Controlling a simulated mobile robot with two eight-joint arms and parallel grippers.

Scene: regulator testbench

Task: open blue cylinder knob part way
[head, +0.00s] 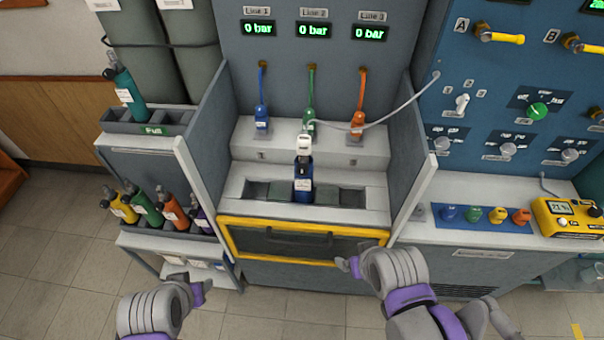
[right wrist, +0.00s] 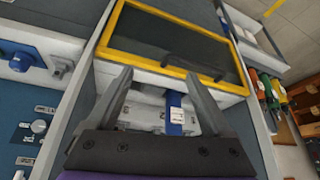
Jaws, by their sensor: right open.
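The blue cylinder (head: 303,186) stands upright in the middle slot of the bench tray (head: 370,199). A white fitting (head: 304,147) sits on its top; the knob cannot be told apart clearly. The cylinder also shows in the right wrist view (right wrist: 175,108), between my fingers in the picture and beyond them. My right gripper (head: 350,265) is open and empty, in front of the yellow-framed door and apart from the cylinder. It also shows in the right wrist view (right wrist: 159,73). My left gripper (head: 202,290) is low at the left, far from the cylinder; its jaw opening is unclear.
A yellow-framed door (head: 232,239) is below the tray, and side walls (head: 206,150) flank the bay. Blue, green and orange connectors (head: 262,122) hang behind. A pale hose (head: 405,107) crosses from the right panel. Several other cylinders (head: 148,208) stand on the left rack.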

